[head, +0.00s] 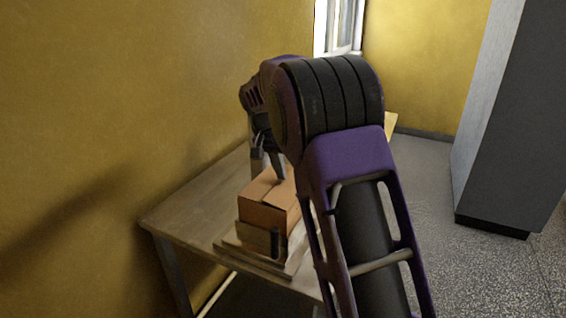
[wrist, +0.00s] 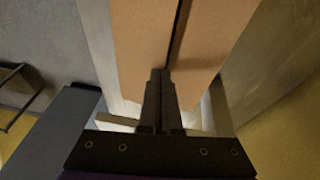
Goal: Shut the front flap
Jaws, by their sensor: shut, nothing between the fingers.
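A brown cardboard box (head: 268,214) stands on the table, its upper right part hidden behind my arm. Its top panels look roughly flat in the head view. In the wrist view two cardboard panels (wrist: 140,45) lie side by side, with a narrow dark gap between them. I cannot tell which panel is the front flap. My gripper (wrist: 163,72) is shut and empty, pointing down at the box top close to the gap. In the head view the gripper (head: 279,179) is at the box top, partly hidden by my arm. I cannot tell whether it touches the cardboard.
The box sits in a low wooden holder (head: 225,246) with a dark upright peg (head: 275,243) at its front. The wooden table (head: 185,212) has bare room left of the box. A yellow wall (head: 120,100) runs behind it. A tall grey cabinet (head: 510,130) stands at the right.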

